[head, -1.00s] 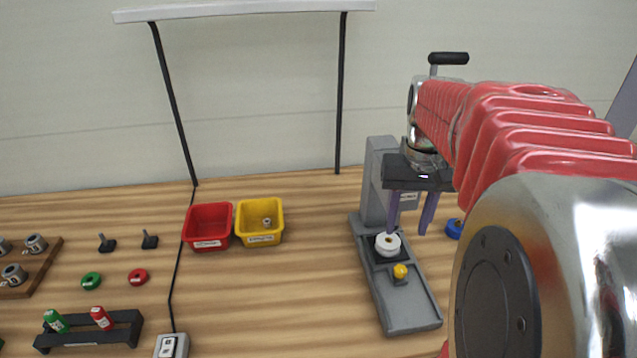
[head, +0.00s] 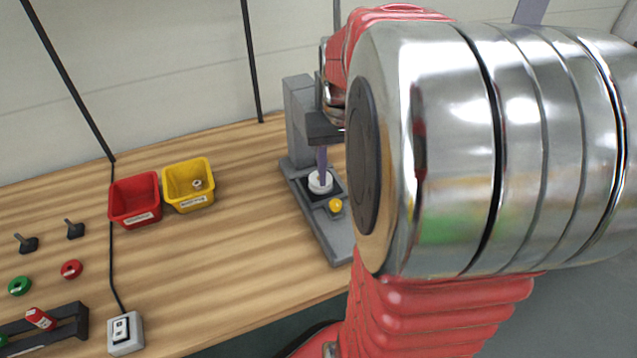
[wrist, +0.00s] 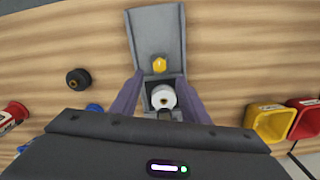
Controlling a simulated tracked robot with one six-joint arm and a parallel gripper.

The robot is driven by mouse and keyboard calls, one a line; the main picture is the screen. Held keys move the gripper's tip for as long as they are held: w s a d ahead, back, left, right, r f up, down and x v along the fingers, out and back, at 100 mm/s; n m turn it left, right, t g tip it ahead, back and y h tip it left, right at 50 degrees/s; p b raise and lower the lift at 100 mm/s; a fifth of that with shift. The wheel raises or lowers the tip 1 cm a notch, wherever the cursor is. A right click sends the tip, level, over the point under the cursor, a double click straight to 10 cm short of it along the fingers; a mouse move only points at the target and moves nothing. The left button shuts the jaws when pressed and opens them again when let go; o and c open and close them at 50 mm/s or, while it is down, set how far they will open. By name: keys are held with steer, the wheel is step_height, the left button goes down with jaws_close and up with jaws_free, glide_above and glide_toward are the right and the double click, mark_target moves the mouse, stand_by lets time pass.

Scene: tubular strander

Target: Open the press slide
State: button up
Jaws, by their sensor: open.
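The grey press (head: 298,115) stands on the bench, partly hidden by my arm in the head view. A yellow knob (head: 335,206) sits on the press base (head: 342,240), in front of a white round piece (head: 320,186) on a dark plate. I cannot tell for sure which part is the slide. The wrist view shows the knob (wrist: 159,64) and the white piece (wrist: 162,97) between the purple fingers of my gripper (wrist: 160,78). My gripper is open and nothing is clamped in it. Contact with the press cannot be told.
Red (head: 135,200) and yellow (head: 188,185) bins stand left of the press. A black round part (wrist: 78,78) and a blue one (wrist: 95,107) lie on its other side. A switch box (head: 125,333) is at the bench's front edge. Bench between bins and press is clear.

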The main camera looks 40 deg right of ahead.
mark_target(336, 203)
step_height(336, 203, down, 9)
steer(key=shift+r, duration=0.15)
steer(key=shift+c, duration=0.3)
jaws_close()
stand_by(0.4)
